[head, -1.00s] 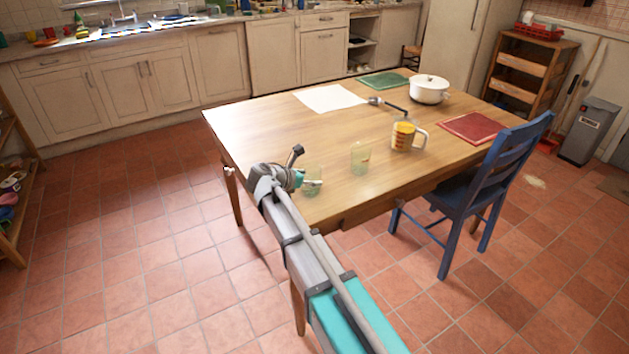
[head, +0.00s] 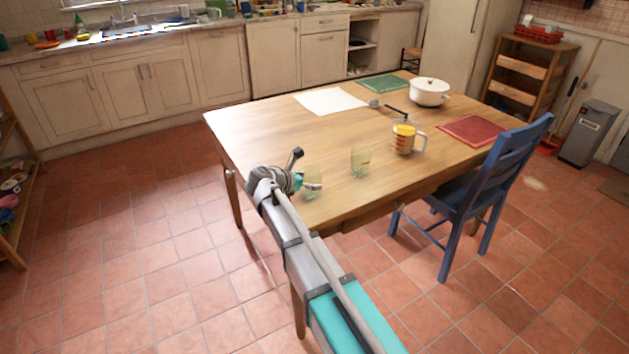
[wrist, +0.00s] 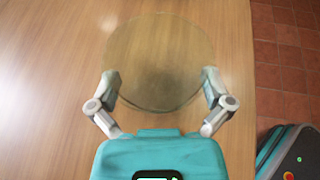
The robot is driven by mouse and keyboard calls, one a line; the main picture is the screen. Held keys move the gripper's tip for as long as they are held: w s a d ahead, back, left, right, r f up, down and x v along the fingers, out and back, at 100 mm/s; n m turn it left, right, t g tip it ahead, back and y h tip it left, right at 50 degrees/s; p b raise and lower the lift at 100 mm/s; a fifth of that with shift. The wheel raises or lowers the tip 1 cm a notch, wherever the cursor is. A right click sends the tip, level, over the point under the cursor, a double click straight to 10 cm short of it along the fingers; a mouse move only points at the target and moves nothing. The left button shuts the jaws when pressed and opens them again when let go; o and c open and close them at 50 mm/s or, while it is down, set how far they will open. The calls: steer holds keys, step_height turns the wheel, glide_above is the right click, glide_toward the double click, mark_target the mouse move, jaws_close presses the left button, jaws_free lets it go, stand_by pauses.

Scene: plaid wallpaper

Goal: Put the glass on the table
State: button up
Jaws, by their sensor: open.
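A clear, greenish glass (head: 312,184) stands on the wooden table (head: 260,130) near its front left corner, right beside my gripper. In the wrist view I look down on this glass (wrist: 160,50) as a round, see-through shape. My gripper (wrist: 160,82) is open, with one finger at each side of the glass's near part. I cannot tell whether the fingers touch it. A second, similar glass (head: 361,162) stands on the table further right. In the head view, my arm partly hides the gripper.
A measuring jug (head: 404,138), white pot (head: 429,92), ladle (head: 376,103), red mat (head: 470,130), green mat (head: 385,87) and white sheet (head: 328,101) lie further back on the table. A blue chair (head: 480,190) stands at its right side. The table's left part is clear.

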steer(key=p+v, duration=0.4)
steer(key=v, duration=0.7)
steer(key=shift+s+a+p, duration=0.25)
steer(key=shift+a+p, duration=0.05)
steer(key=shift+p, duration=0.1)
steer(key=shift+r, duration=0.1)
steer(key=d+f+m+g, duration=0.1)
steer(key=d, duration=0.2)
steer(key=s+d+f+m+g, duration=0.1)
steer(key=d+m, duration=0.1)
steer(key=d, duration=0.1)
steer(key=d+f+m, duration=0.1)
steer(key=d+m, duration=0.1)
steer(key=d, duration=0.1)
steer(key=shift+s+d+f+g+y, duration=0.2)
steer(key=shift+s+d+g+y, duration=0.1)
steer(key=shift+s+d+g, duration=0.1)
steer(key=s+d+f+m+g+y, duration=0.3)
steer(key=s+d+m, duration=0.4)
steer(key=d+m, duration=0.3)
steer(key=s+d+f+m+g+y, duration=0.3)
steer(key=s+d+m, duration=0.5)
steer(key=d+m, duration=0.3)
steer(key=shift+s+d+f+m+y, duration=0.2)
steer(key=shift+f+m+y, duration=0.35)
steer(key=shift+y, duration=0.65)
